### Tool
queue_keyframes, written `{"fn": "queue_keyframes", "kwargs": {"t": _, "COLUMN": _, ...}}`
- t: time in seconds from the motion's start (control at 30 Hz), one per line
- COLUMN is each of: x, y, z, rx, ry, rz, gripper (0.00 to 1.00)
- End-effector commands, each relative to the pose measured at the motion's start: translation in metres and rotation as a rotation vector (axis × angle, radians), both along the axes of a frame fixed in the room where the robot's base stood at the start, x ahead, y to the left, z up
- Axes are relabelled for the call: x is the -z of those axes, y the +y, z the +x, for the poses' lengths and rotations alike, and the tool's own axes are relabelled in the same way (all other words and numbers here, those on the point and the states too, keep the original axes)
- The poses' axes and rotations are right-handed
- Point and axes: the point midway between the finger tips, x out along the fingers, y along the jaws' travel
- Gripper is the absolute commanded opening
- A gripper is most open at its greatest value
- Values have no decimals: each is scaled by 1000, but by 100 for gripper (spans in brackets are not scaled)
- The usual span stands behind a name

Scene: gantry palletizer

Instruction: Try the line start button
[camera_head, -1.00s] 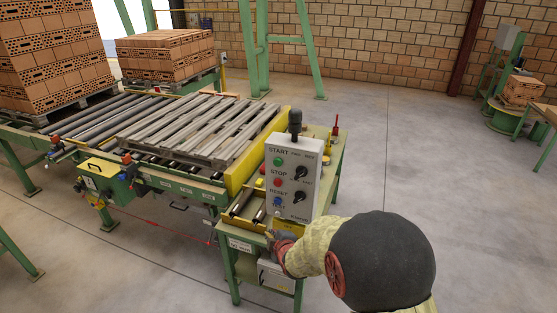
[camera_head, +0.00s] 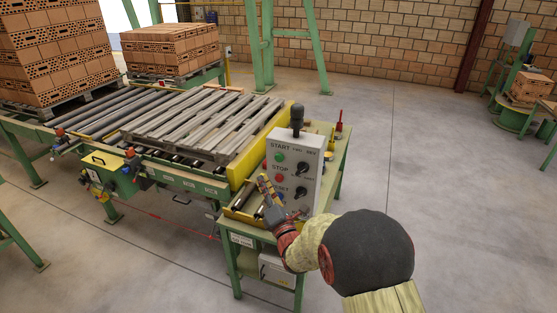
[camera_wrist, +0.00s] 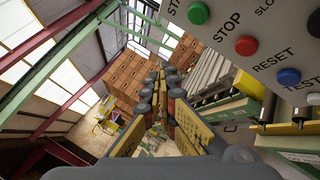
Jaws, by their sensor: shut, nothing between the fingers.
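The grey control box (camera_head: 308,165) stands upright on the green stand, its face towards me. The green START button (camera_head: 280,157) is at its upper left; it also shows at the top of the wrist view (camera_wrist: 198,13). The red STOP button (camera_head: 280,178) sits below it, also seen in the wrist view (camera_wrist: 246,46). The blue RESET button shows in the wrist view (camera_wrist: 289,77) and is hidden by my gripper in the head view. My gripper (camera_head: 263,180) is shut and empty, pointing up in front of the box's lower left, apart from START.
Black selector knobs (camera_head: 301,168) are on the box's right side, and a black knob (camera_head: 297,115) tops it. The roller conveyor with an empty pallet (camera_head: 205,128) lies left. Brick stacks (camera_head: 170,48) stand behind. Open floor (camera_head: 420,170) is at the right.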

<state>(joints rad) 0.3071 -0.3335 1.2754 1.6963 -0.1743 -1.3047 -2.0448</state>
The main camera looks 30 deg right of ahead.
Motion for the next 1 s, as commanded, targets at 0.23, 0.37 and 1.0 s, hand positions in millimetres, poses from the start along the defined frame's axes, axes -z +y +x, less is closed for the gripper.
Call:
{"fn": "queue_keyframes", "kwargs": {"t": 0.23, "x": 0, "y": -3, "z": 2, "rx": 0, "ry": 1, "rz": 2, "gripper": 0}}
{"fn": "queue_keyframes", "kwargs": {"t": 0.37, "x": 0, "y": -12, "z": 9, "rx": 1, "ry": 0, "rz": 2, "gripper": 0}}
{"fn": "queue_keyframes", "kwargs": {"t": 1.0, "x": 2, "y": -67, "z": 52, "rx": 0, "ry": 1, "rz": 2, "gripper": 0}}
